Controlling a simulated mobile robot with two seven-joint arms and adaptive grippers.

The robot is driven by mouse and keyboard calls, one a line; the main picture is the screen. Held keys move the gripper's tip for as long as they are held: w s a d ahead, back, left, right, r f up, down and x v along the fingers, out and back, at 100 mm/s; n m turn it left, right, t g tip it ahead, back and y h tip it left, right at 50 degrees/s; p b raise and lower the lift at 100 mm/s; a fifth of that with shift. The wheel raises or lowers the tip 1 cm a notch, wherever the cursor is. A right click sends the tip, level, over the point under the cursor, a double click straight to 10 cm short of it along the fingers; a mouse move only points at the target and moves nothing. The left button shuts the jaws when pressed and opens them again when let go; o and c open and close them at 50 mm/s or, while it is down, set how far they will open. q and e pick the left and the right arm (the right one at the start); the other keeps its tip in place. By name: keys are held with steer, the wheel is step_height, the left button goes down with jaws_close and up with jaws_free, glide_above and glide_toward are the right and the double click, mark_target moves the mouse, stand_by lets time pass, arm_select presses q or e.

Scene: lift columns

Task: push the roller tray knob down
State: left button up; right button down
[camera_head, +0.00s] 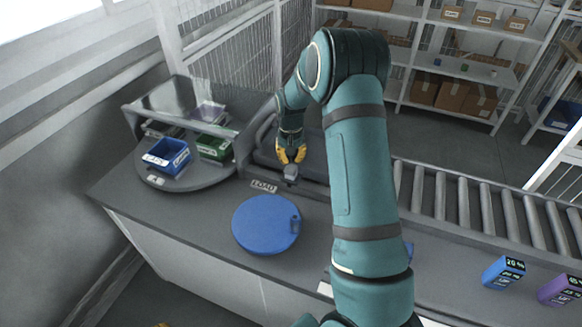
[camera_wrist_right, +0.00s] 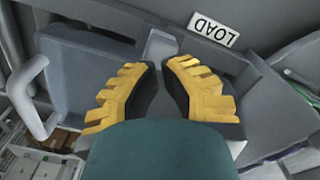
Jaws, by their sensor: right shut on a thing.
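My right gripper (camera_head: 291,155) has yellow fingers and reaches down to the small grey roller tray knob (camera_head: 290,173), behind the blue round lid. In the right wrist view its fingers (camera_wrist_right: 162,72) close in on the knob (camera_wrist_right: 160,46), a grey block by the front edge of the grey tray (camera_wrist_right: 88,72). The gripper is shut on the knob; the fingers hide part of it. A white LOAD label (camera_wrist_right: 214,28) lies beside the knob and also shows in the head view (camera_head: 264,186). My left gripper is not clearly seen.
A blue round lid (camera_head: 265,224) lies on the grey counter. A turntable (camera_head: 205,180) with a blue bin (camera_head: 167,156) and a green bin (camera_head: 214,148) stands left. A roller conveyor (camera_head: 480,207) runs right. Blue (camera_head: 503,272) and purple (camera_head: 560,290) boxes stand at front right.

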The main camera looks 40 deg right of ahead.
mark_target(291, 167)
steer(key=shift+f+b, duration=1.05)
steer(key=shift+f, duration=1)
steer(key=shift+f+b, duration=0.25)
steer(key=shift+b, duration=0.15)
steer(key=shift+r+p, duration=3.05)
steer(key=shift+r, duration=1.6)
steer(key=shift+f, duration=0.1)
